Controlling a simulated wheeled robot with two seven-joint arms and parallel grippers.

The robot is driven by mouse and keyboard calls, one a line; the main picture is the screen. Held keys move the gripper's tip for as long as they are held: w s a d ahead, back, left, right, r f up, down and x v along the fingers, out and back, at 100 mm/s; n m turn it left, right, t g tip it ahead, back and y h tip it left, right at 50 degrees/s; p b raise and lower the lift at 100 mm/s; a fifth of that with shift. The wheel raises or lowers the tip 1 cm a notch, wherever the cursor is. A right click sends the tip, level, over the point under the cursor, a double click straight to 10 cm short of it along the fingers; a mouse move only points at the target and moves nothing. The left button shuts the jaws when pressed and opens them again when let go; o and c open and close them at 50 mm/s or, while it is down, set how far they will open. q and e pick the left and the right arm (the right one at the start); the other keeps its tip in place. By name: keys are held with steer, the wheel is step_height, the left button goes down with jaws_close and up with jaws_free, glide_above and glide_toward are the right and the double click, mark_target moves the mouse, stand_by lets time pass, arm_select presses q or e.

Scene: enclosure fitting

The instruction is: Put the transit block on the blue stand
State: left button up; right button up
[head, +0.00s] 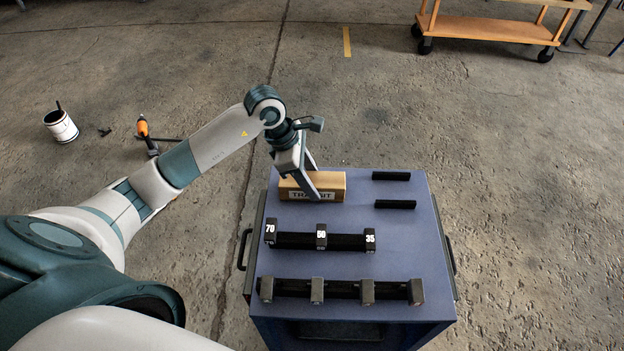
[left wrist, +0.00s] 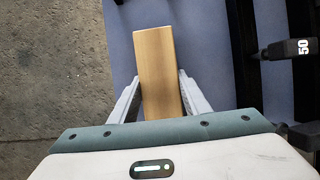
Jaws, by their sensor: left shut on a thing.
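The transit block (head: 334,182) is a light wooden bar with a white TRANSIT label on its near side. It lies level at the back left of the blue stand's top (head: 417,240). My left gripper (head: 314,184) comes down over the block from behind and is shut on it, one finger crossing the label side. In the left wrist view the block (left wrist: 157,60) runs lengthwise between the two fingers, with blue surface around it. I cannot tell whether it touches the top or hangs just above. My right gripper is not in view.
A black rail marked 70, 50 and 35 (head: 345,242) lies in front of the block, with another black rail (head: 338,291) nearer me. Two short black bars (head: 391,176) (head: 395,205) lie right of the block. An orange cart (head: 490,27) stands far back on the floor.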

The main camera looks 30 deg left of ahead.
arm_select(q)
steer(key=o, duration=1.2)
steer(key=shift+r+p, duration=0.2)
steer(key=shift+p, duration=0.15)
steer(key=shift+a+r+b, duration=0.1)
steer(key=shift+r+b, duration=0.1)
steer(key=shift+b, duration=0.1)
steer(key=b+v, duration=0.2)
steer(key=v, duration=0.6)
steer(key=shift+a, duration=0.1)
steer(key=v, duration=0.3)
steer(key=shift+r+b, duration=0.15)
steer(key=shift+b, duration=0.2)
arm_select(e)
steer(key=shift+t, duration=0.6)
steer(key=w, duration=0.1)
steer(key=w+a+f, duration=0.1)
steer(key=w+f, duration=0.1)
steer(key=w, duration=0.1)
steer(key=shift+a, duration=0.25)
